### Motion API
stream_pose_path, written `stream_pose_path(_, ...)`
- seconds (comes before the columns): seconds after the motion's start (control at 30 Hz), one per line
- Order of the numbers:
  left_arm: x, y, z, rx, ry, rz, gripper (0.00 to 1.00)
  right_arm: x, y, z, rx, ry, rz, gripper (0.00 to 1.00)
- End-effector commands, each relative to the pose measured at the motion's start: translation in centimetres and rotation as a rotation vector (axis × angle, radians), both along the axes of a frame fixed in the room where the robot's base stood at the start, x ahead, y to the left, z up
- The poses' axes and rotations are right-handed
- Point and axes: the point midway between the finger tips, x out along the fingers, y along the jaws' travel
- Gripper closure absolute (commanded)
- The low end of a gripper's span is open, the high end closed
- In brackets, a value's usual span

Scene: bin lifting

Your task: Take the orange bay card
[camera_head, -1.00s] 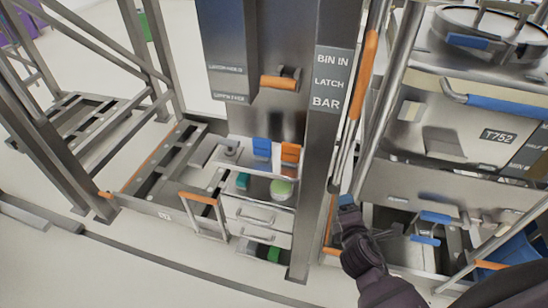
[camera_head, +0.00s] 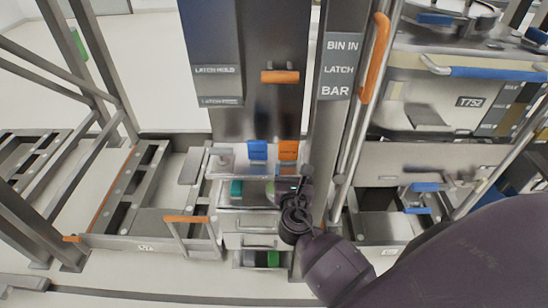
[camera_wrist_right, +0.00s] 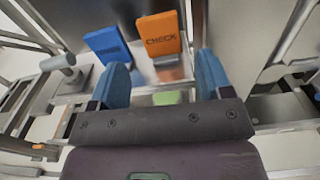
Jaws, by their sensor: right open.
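The orange bay card (camera_head: 288,149) stands upright at the back of a small drawer unit, right of a blue card (camera_head: 257,150). In the right wrist view the orange card (camera_wrist_right: 160,34) reads "CHECK" and the blue card (camera_wrist_right: 106,45) stands left of it. My right gripper (camera_head: 297,190) is in front of and below the orange card, over the unit's right side. In the wrist view its blue fingertips (camera_wrist_right: 163,75) are apart, with the orange card beyond them, not touched. My left gripper is not in view.
The drawer unit (camera_head: 248,241) holds a teal block (camera_head: 236,188) and a pale green round item (camera_wrist_right: 167,97). A post (camera_head: 335,110) marked "BIN IN LATCH BAR" rises close on the right. An orange-topped frame (camera_head: 187,219) stands at left front.

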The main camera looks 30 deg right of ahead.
Motion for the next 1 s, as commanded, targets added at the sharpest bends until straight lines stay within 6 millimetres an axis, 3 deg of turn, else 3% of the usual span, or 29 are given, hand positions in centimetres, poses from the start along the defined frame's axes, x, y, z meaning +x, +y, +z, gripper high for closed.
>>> stream_pose_path(0.23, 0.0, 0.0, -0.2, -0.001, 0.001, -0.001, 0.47, 0.9, -0.3, 0.3, -0.060, 0.012, -0.006, 0.28)
stream_pose_path(0.6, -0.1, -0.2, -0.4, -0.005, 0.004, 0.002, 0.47, 5.4, -3.1, 0.2, -0.058, 0.011, -0.006, 0.28)
stream_pose_path(1.0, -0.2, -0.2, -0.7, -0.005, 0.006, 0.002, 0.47, 8.3, -5.0, 0.0, -0.056, 0.011, -0.006, 0.28)
